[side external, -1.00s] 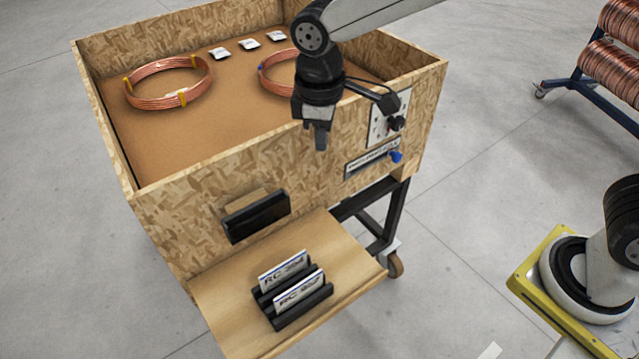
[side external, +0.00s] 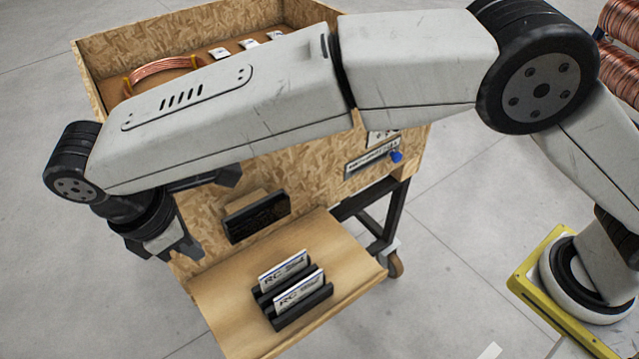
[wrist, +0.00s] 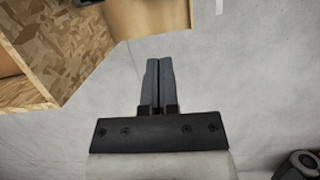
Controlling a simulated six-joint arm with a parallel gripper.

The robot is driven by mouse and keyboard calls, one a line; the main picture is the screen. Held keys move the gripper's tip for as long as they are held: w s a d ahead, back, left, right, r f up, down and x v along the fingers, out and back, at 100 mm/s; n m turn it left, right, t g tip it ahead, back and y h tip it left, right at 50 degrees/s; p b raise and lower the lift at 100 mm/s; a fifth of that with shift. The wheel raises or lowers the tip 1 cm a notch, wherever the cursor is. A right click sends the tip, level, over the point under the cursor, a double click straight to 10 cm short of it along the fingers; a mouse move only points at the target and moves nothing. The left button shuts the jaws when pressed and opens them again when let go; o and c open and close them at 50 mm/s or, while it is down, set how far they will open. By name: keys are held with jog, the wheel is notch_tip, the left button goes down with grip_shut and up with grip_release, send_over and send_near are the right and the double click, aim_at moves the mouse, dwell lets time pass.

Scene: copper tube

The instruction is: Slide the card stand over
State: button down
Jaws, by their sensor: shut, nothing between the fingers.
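The card stand (side external: 301,314) is a black slotted holder with two white cards (side external: 284,272) marked "RC" standing upright in it. It rests on the wooden shelf (side external: 222,311) at the front of the crate. My gripper (side external: 190,250) is shut and empty in the side external view, left of the card stand and apart from it, near the crate's left front corner. In the wrist view my gripper (wrist: 158,62) shows its two fingers pressed together over grey floor. The card stand is not visible in the wrist view.
The chipboard crate (side external: 330,200) stands on a dark wheeled frame, with a black box (side external: 258,218) on its front above the shelf. A copper coil (side external: 163,70) inside is partly hidden by my arm. The shelf has bare room left and right of the stand.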

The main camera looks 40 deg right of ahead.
jog(key=s+a+f, duration=0.2)
send_near(267, 323)
jog(key=a+r, duration=0.3)
jog(key=a, duration=0.2)
jog(key=shift+s+a+n, duration=0.2)
jog(key=shift+n, duration=0.2)
jog(key=x, duration=1)
jog(key=shift+w+d, duration=0.1)
jog(key=shift+d, duration=0.1)
jog(key=shift+d+r, duration=0.2)
jog(key=shift+d, duration=1.75)
